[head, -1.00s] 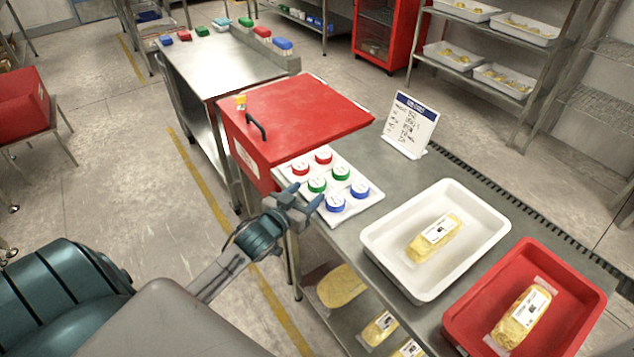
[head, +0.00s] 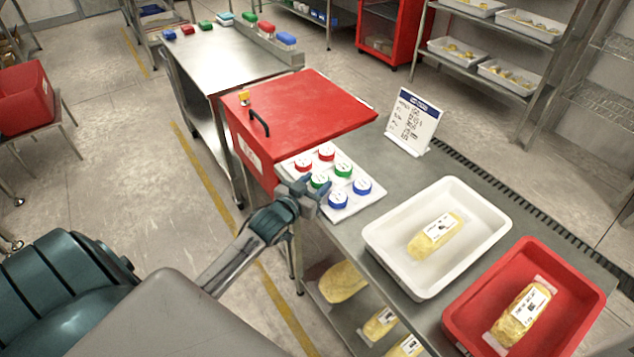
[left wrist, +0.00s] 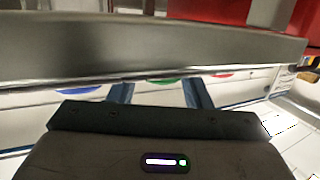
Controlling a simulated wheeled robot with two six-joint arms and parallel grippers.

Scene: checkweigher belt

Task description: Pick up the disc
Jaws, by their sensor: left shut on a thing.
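A white board (head: 366,204) on the grey table carries red, green and blue discs in two columns. The near column holds a red disc (head: 303,163), a green disc (head: 320,180) and a blue disc (head: 338,199). My left gripper (head: 316,191) is at the board's near edge, shut on the near green disc. In the left wrist view the green disc (left wrist: 163,81) shows between the two fingers (left wrist: 160,93), with the blue disc (left wrist: 79,90) to the left. A grey band hides most of the discs there. My right gripper is not in view.
A red box (head: 300,105) with a black handle stands behind the board. A sign (head: 412,122) stands at the back. A white tray (head: 378,240) and a red tray (head: 585,297), each holding a yellow pack, lie to the right.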

